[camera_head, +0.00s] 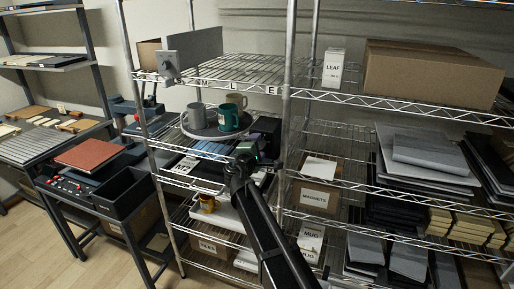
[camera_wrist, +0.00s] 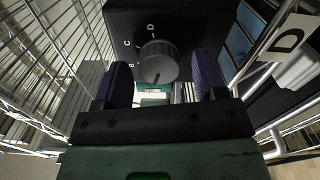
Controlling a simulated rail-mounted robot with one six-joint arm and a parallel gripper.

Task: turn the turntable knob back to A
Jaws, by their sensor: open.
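The turntable knob (camera_wrist: 157,62) is a dark round dial on a black panel (camera_wrist: 190,20) in the wrist view. The letters B, C and D show around its left and upper sides; I see no A. A pale mark on the knob faces the lower edge of the picture. My gripper (camera_wrist: 163,72) is open, its two purple-padded fingers on either side of the knob; whether they touch it I cannot tell. In the head view my gripper (camera_head: 243,160) is at the shelf, below and right of the round turntable (camera_head: 215,134). The knob cannot be made out there.
A grey mug (camera_head: 196,116), a green mug (camera_head: 228,118) and a paler mug behind stand on the turntable. Wire shelf posts and racks closely surround my gripper. A card marked D (camera_wrist: 290,42) hangs at the right of the wrist view.

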